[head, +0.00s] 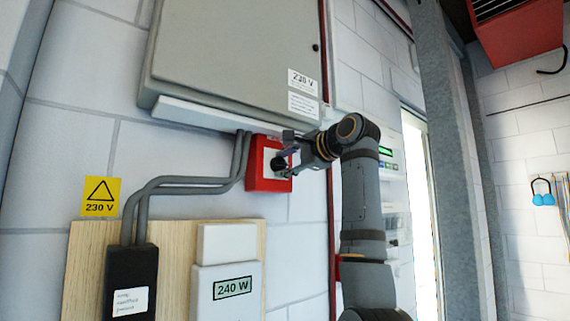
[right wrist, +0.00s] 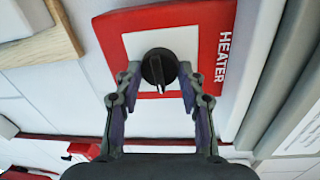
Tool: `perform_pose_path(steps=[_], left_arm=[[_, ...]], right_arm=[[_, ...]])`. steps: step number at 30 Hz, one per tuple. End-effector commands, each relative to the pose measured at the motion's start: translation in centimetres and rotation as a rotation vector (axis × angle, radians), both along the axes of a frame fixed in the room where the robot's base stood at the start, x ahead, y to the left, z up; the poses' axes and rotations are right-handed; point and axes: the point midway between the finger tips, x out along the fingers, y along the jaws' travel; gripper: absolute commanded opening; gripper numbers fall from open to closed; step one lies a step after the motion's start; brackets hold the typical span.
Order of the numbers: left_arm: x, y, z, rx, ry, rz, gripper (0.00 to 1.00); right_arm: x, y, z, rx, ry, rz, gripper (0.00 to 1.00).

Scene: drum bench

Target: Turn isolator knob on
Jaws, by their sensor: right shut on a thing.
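The isolator is a red box (head: 251,168) with a white face on the wall, and its round black knob (head: 277,165) sits in the middle. In the right wrist view the red plate (right wrist: 110,40) reads HEATER, and the knob (right wrist: 159,67) shows a raised bar standing up and down in the picture. My right gripper (head: 285,162) is at the knob, with one finger on each side of it; I take it as shut on the knob. Its fingers also show in the right wrist view (right wrist: 158,76). On and off marks are not legible. My left gripper is not in view.
A grey cabinet (head: 225,55) hangs just above the isolator. Grey conduits (head: 180,185) run close on its left down to a black box (head: 130,280). A wooden board with a 240 W unit (head: 227,292) is below. A grey column (head: 450,150) stands right.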

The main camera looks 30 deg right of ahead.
Motion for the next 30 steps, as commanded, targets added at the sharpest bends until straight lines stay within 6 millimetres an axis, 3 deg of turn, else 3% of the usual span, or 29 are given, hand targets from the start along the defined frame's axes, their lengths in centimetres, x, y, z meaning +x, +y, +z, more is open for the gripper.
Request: perform_pose_path(steps=[1,6,17,30], left_arm=[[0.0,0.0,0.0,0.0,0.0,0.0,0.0],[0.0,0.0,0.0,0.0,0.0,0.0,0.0],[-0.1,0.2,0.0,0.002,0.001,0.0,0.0],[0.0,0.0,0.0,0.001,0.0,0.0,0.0]], right_arm=[[0.0,0.0,0.0,0.0,0.001,-0.001,0.41],[0.0,0.0,0.0,-0.001,0.001,-0.001,0.63],[-0.6,-0.1,0.1,-0.001,-0.002,-0.001,0.63],[-10.0,-0.8,0.9,-0.002,-0.003,-0.002,0.63]])
